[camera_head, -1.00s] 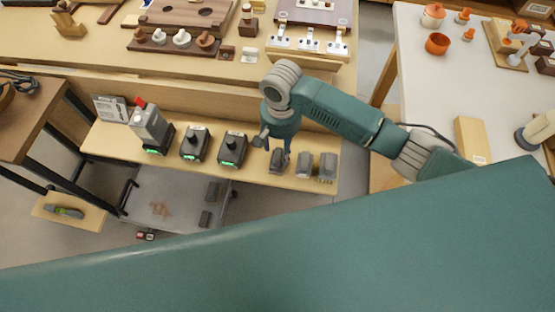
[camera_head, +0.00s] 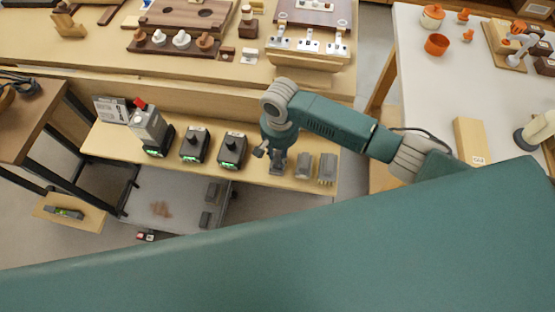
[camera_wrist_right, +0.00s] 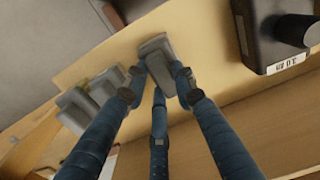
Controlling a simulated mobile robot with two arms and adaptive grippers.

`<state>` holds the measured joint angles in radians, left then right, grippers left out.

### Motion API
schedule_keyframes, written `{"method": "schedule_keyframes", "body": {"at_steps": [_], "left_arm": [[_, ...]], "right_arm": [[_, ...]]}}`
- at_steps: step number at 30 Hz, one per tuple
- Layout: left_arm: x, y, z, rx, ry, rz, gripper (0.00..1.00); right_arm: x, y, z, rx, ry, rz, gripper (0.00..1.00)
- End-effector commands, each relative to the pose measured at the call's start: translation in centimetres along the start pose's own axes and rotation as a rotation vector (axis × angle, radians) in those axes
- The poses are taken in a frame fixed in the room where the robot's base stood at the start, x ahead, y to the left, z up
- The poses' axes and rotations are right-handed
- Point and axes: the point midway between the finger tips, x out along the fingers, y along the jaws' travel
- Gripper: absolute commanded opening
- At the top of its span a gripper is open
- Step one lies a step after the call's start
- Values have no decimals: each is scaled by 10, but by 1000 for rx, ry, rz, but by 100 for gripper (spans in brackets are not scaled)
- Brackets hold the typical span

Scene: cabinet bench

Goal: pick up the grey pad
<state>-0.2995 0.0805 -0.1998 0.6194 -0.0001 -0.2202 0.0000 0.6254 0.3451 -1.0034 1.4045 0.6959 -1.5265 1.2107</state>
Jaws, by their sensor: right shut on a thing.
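Three grey pads stand in a row at the right part of the low wooden shelf. My right gripper (camera_head: 277,155) is at the leftmost grey pad (camera_head: 277,169) and partly covers it in the head view. In the right wrist view the blue fingers of this gripper (camera_wrist_right: 160,83) are shut on that grey pad (camera_wrist_right: 156,48), on either side of it. I cannot tell whether the pad is clear of the shelf. The two other pads (camera_head: 303,166) (camera_head: 327,168) stand just to the right, apart from the gripper. My left gripper is out of view.
Black chargers with green lights (camera_head: 194,146) (camera_head: 232,151) stand left of my gripper on the shelf (camera_head: 258,172). A grey unit with a red top (camera_head: 147,126) is further left. The workbench edge (camera_head: 190,73) runs behind. A grey cart (camera_head: 165,195) is below.

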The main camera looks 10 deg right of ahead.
Motion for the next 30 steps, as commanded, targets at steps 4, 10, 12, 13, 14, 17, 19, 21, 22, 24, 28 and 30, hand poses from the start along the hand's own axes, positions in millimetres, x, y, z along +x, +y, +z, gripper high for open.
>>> {"method": "schedule_keyframes", "body": {"at_steps": [4,10,12,13,14,17,19,21,22,24,28,30], "left_arm": [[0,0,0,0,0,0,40],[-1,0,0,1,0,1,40],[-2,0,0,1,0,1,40],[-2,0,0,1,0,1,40],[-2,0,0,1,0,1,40],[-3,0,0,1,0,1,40],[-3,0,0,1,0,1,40],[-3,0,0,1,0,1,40],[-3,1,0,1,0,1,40],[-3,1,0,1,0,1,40],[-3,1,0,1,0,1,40],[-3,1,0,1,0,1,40]], "right_arm": [[-1,0,0,0,0,-1,0],[-13,-1,-1,0,1,-2,0],[-22,-1,-1,0,1,-3,0],[-27,-1,-1,0,2,-4,0],[-32,-1,-1,0,2,-4,0],[-54,-2,-1,0,3,-5,0],[-72,-2,-1,-1,3,-5,0],[-91,-2,-1,-2,4,-6,0],[-99,-2,-1,-1,3,-6,0],[-118,-1,-1,-1,3,-4,0],[-148,-1,-1,-2,3,-4,0],[-162,-1,-1,0,3,-3,0]]}}
